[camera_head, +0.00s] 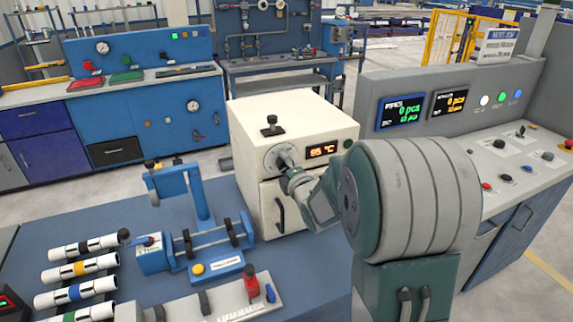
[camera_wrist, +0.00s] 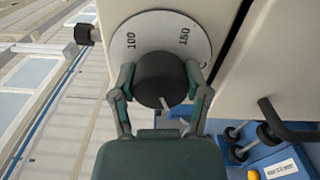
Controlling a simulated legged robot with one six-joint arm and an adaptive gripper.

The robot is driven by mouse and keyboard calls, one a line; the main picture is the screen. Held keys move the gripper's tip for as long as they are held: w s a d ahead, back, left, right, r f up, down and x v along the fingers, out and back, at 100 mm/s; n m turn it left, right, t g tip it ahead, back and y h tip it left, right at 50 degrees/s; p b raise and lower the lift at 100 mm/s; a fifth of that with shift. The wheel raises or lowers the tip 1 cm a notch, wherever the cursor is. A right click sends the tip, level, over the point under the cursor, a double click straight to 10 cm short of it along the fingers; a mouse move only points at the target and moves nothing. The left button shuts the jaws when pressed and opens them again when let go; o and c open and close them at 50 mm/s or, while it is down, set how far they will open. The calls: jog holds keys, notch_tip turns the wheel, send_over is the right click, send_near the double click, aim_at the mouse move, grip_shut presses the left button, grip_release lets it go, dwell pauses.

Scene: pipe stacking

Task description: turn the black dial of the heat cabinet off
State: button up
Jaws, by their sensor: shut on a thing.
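The white heat cabinet (camera_head: 250,135) stands on the blue bench and its display (camera_head: 323,150) reads 95 °C in orange. Its black dial (camera_wrist: 160,80) sits on a round pale scale plate (camera_wrist: 158,32) marked 100 and 150. A white pointer line shows on the dial's face, toward the lower part in the wrist view. My gripper (camera_wrist: 158,84) has one finger on each side of the dial and is shut on it. In the head view my gripper (camera_head: 284,160) reaches the cabinet front, and my arm hides most of the dial.
A black knob (camera_head: 271,126) stands on the cabinet's top. The cabinet's dark door handle (camera_head: 280,215) is below the dial. A blue fixture (camera_head: 195,240) and several banded white pipes (camera_head: 80,270) are on the bench to the left. A grey control console (camera_head: 510,160) is at the right.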

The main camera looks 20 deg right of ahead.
jog(key=shift+a+n, duration=0.2)
jog(key=shift+n, duration=0.5)
jog(key=shift+f, duration=0.2)
jog(key=o, duration=1.1)
jog(key=shift+a, duration=0.1)
jog(key=shift+o, duration=0.2)
jog(key=shift+a, duration=0.15)
jog(key=shift+d, duration=0.2)
jog(key=shift+s+d, duration=0.1)
jog(key=shift+s, duration=0.15)
jog(key=s, duration=1.1)
jog(key=shift+s+a, duration=0.25)
